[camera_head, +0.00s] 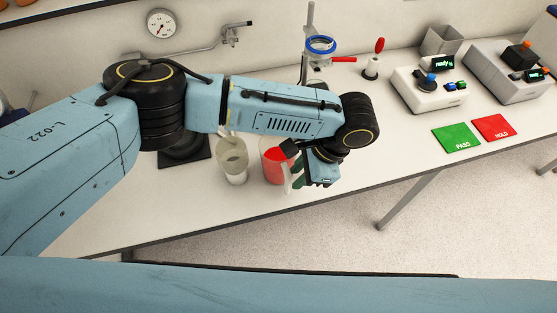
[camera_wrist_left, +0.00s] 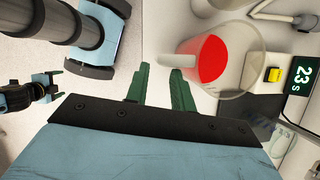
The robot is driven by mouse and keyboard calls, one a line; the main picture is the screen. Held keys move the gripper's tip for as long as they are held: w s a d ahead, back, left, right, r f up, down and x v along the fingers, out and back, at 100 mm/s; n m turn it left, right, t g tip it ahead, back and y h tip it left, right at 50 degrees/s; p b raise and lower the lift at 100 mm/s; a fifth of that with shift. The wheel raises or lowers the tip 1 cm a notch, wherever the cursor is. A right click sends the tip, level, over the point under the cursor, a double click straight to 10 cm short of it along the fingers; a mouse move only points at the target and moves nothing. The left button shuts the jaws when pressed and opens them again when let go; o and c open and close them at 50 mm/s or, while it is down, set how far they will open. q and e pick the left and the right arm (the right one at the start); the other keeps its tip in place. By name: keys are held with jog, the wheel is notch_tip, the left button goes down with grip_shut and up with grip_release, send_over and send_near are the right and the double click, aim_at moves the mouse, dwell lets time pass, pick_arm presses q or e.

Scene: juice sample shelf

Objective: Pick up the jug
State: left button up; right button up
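The jug (camera_head: 273,162) is a clear vessel with red liquid, standing on the white bench near its front edge. It also shows in the left wrist view (camera_wrist_left: 232,55), with a pale handle (camera_wrist_left: 168,60) pointing toward my fingers. My left gripper (camera_head: 297,172) is beside the jug on its right, fingers parted. In the left wrist view its green fingers (camera_wrist_left: 159,68) are open, with the handle's end near the gap between the tips. I cannot tell whether they touch it. My right gripper (camera_wrist_left: 53,86) shows small at the left of that view, its fingers apart.
A second clear vessel (camera_head: 232,162) stands just left of the jug. A ring stand (camera_head: 306,45), a green PASS mat (camera_head: 456,137), a red HOLD mat (camera_head: 494,127) and grey-white devices (camera_head: 428,92) lie to the right. A timer (camera_wrist_left: 302,78) reads 23 s.

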aim_at(289, 184)
pick_arm(q)
jog(key=x, duration=0.4)
jog(key=shift+a+f, duration=0.1)
jog(key=shift+f, duration=0.1)
jog(key=shift+a+f, duration=0.15)
jog(key=shift+f, duration=0.3)
grip_shut()
pick_arm(e)
jog(key=shift+w+a+r, duration=0.15)
jog(key=shift+w+r, duration=0.05)
jog(key=shift+w, duration=0.4)
